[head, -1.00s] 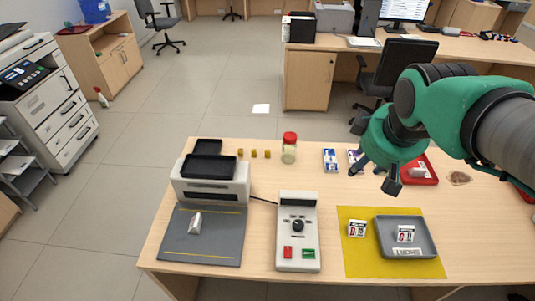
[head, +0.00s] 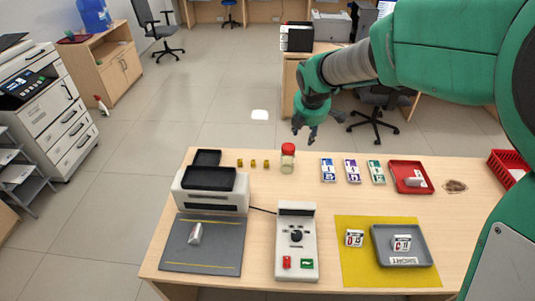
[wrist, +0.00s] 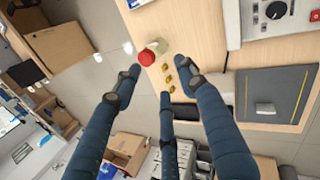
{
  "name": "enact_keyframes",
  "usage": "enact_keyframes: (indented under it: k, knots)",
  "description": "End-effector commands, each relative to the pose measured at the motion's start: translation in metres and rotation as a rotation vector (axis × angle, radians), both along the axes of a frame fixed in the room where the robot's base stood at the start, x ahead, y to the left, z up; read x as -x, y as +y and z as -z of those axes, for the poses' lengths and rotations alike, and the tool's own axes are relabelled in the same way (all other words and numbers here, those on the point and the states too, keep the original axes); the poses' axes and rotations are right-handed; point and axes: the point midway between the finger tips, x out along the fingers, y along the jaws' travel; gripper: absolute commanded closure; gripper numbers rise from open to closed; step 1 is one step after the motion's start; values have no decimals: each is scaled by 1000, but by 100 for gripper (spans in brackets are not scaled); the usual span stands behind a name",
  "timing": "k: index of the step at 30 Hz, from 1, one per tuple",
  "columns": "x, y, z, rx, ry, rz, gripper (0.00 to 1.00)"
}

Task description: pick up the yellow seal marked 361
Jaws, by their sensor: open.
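Three small yellow seals stand in a row near the back edge of the counter, a left one (head: 240,163), a middle one (head: 253,163) and a right one (head: 266,164). Their markings are too small to read, so I cannot tell which is 361. Small yellow seals (wrist: 169,79) also show between my fingers in the wrist view. My gripper (head: 312,130) is open and empty, its fingers spread. It hangs above the counter's back edge, up and to the right of the seals in the head view, apart from them.
A red-lidded jar (head: 288,160) stands just right of the seals. A machine with a black tray (head: 208,178) stands to their left. Several card packs (head: 352,171) and a red tray (head: 393,186) lie further right. A grey tray (head: 379,258) sits on a yellow mat (head: 352,275) at the front.

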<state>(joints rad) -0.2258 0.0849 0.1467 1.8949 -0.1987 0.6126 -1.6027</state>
Motion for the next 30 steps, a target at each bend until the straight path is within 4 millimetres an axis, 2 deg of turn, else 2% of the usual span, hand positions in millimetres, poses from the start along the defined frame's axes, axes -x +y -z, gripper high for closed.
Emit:
enact_keyframes:
  k: [3,9,18,24,30]
  knots:
    - [-28,20,23,64,11,-146,59]
    - [-67,52,66,171,24,-395,59]
    - [-116,103,141,325,38,-772,59]
    - [-135,130,185,405,41,-974,59]
    - [-143,143,206,444,42,-1071,59]
